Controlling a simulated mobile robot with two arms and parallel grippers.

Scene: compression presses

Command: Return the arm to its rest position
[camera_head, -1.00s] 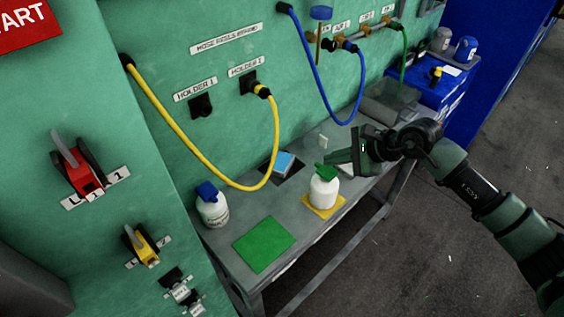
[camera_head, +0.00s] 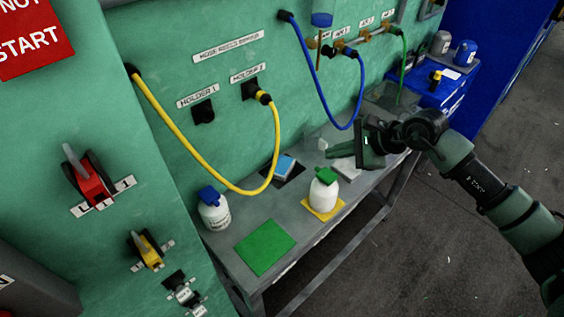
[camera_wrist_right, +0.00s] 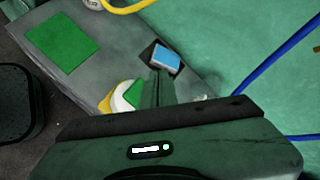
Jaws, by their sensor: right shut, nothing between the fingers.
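My right arm reaches in from the right in the head view. Its gripper (camera_head: 345,151) hangs over the grey bench, behind and right of the white bottle with a green cap (camera_head: 323,193), and apart from it. In the wrist view the fingers (camera_wrist_right: 157,86) are together with nothing between them. They partly cover the white bottle (camera_wrist_right: 124,97) there. The bottle stands upright on a yellow square (camera_head: 325,210). My left gripper is not in view.
The grey bench (camera_head: 226,254) runs along a green wall. It holds a blue-capped bottle (camera_head: 213,209), a green square (camera_head: 264,246) and a blue block (camera_head: 284,166). Yellow (camera_head: 181,144) and blue (camera_head: 319,96) hoses hang from the wall. Open floor lies at right.

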